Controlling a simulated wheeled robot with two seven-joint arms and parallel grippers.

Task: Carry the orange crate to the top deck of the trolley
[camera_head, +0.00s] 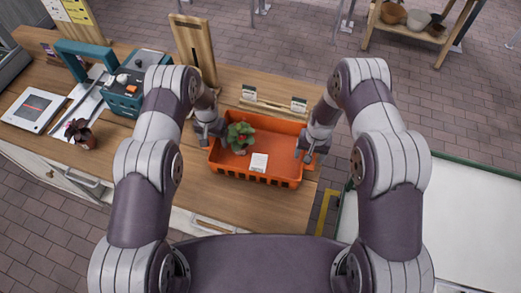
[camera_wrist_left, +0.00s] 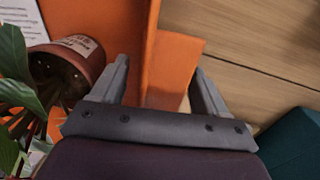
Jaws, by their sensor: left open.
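The orange crate (camera_head: 255,176) sits on the wooden counter, with a potted plant (camera_head: 240,135) and a white label card (camera_head: 259,162) inside it. My left gripper (camera_head: 208,138) is at the crate's left end. In the left wrist view my left gripper (camera_wrist_left: 157,85) is open, its fingers on either side of the crate's orange end wall and handle flap (camera_wrist_left: 172,68). The plant's brown pot (camera_wrist_left: 68,67) is close beside one finger. My right gripper (camera_head: 312,152) is at the crate's right end; its fingers are too small to read. A pale flat surface (camera_head: 470,210), perhaps the trolley's deck, lies at the right.
A teal machine (camera_head: 125,95) and a small dark plant (camera_head: 80,132) stand on the counter (camera_head: 180,170) to the left. A wooden stand (camera_head: 192,50) and a small card rack (camera_head: 270,103) are behind the crate. A shelf with pots (camera_head: 415,45) stands farther back.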

